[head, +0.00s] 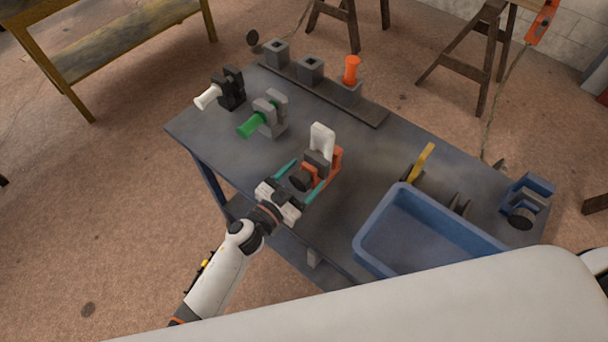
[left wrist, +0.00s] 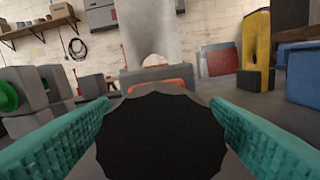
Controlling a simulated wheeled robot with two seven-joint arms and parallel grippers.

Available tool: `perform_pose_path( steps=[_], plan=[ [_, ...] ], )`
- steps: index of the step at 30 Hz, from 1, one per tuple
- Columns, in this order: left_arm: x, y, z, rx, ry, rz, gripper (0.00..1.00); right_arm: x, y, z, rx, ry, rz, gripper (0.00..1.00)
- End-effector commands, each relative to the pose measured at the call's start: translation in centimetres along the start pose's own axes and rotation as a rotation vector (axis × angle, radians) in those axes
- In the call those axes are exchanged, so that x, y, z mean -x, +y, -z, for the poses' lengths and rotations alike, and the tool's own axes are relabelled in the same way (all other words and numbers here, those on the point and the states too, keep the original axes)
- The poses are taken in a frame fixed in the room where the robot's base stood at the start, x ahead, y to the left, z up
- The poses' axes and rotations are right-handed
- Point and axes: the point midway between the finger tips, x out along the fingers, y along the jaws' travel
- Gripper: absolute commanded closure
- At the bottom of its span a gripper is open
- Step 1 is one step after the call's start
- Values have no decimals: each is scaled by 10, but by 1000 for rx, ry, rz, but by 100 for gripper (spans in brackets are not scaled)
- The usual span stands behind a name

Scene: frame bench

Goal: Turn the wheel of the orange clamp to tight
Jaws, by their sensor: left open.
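The orange clamp (head: 335,163) stands on the grey bench near its front edge, with a white upright piece (head: 321,139) in it. Its dark wheel (head: 301,180) faces my left gripper. My left gripper (head: 302,182) is open, with one teal finger on each side of the wheel. In the left wrist view the black wheel (left wrist: 160,137) fills the lower middle between the two teal fingers. I cannot tell whether the fingers touch its rim. Only a little of the clamp's orange body (left wrist: 158,84) shows behind the wheel there. My right gripper is not in view.
A green-handled clamp (head: 265,115) and a white-handled one (head: 222,92) stand to the left. A rack with an orange piece (head: 350,70) is at the back. A blue bin (head: 425,228), a yellow piece (head: 424,160) and a blue clamp (head: 528,200) are on the right.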

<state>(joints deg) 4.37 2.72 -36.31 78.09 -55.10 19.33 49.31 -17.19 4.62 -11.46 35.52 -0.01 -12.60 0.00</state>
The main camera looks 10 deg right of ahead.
Motion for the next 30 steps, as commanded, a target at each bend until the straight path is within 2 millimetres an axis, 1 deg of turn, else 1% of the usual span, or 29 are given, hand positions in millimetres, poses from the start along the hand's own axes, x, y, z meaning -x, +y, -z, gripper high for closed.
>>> perform_pose_path(
  steps=[5, 9, 12, 15, 18, 21, 29, 30],
  plan=[
    [33, -1, 2, -1, 3, 2, 30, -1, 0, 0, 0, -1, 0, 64],
    [64, -1, 2, -3, 4, 2, 30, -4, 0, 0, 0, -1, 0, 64],
    [84, -1, 2, -1, 3, 2, 30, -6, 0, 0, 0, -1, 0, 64],
    [99, 0, 2, -2, 3, 1, 30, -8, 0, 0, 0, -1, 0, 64],
    [108, 0, 1, -1, 2, 1, 30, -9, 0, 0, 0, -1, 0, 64],
    [113, 0, 1, 0, 1, 1, 30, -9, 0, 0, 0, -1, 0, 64],
    [114, 0, 0, 0, 0, 1, 30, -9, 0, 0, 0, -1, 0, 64],
    [114, 0, 0, -1, 1, 0, 30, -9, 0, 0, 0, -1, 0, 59]
  ],
)
